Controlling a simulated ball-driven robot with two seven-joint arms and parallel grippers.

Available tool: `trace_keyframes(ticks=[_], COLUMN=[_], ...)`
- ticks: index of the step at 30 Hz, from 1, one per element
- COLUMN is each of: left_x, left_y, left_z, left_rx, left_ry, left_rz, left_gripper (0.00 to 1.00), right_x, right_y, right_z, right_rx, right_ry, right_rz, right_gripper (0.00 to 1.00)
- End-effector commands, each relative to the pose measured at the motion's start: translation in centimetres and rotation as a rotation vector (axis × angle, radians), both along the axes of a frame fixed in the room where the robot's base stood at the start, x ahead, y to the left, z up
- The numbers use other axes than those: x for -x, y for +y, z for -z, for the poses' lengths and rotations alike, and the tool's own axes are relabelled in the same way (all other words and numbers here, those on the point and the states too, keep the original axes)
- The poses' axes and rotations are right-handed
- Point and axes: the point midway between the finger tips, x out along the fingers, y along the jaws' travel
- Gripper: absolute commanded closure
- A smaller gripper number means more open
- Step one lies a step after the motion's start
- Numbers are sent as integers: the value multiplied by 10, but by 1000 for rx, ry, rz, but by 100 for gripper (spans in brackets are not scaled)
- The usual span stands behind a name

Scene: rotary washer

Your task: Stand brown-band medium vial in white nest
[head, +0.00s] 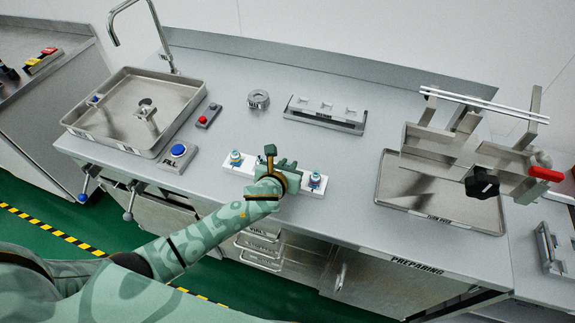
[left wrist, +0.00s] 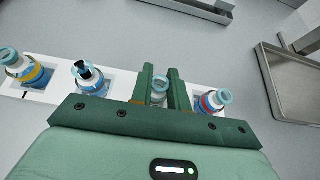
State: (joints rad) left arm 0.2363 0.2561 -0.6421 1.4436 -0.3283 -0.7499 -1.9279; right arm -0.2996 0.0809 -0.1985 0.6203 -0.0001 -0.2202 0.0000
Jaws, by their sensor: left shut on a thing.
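The white nest (head: 249,172) is a long white strip near the front edge of the bench, with vials standing along it. My left gripper (head: 284,168) is over its middle. In the left wrist view its two green fingers (left wrist: 159,88) are shut on a clear-topped vial (left wrist: 158,91). The fingers hide that vial's lower part, so I cannot read its band or tell whether it is seated. A yellow-band vial (left wrist: 30,72) and a black-band vial (left wrist: 88,77) stand to its left, and a red-band vial (left wrist: 214,101) to its right. My right gripper is not in view.
A blue-button FILL box (head: 177,155) and sink (head: 133,110) lie to the left. A grey slotted rack (head: 326,113) and round grey piece (head: 258,99) stand behind. A tray (head: 415,206) under a metal rotary frame (head: 440,142) is at right. Bench between is clear.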

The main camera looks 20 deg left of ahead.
Motion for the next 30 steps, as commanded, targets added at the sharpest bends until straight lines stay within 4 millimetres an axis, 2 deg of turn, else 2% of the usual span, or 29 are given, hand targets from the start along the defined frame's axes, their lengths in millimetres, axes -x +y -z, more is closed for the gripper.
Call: trace_keyframes(ticks=[1, 3, 14, 17, 24, 30], left_x=[0, 0, 3, 18, 68, 97], left_y=[0, 0, 1, 1, 3, 4], left_z=[1, 1, -5, -14, -42, -56], left_rx=[-1, 0, 0, 0, 1, 0], left_ry=[0, 0, 1, 0, -1, 0], left_rz=[0, 0, 0, 1, 1, 0], left_gripper=[78, 62, 62, 62, 62, 62], right_x=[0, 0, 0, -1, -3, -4], right_y=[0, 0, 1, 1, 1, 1], right_z=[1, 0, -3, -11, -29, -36], right_rx=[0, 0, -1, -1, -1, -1], right_ry=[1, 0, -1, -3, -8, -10], right_rz=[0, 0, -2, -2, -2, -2], right_gripper=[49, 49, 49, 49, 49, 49])
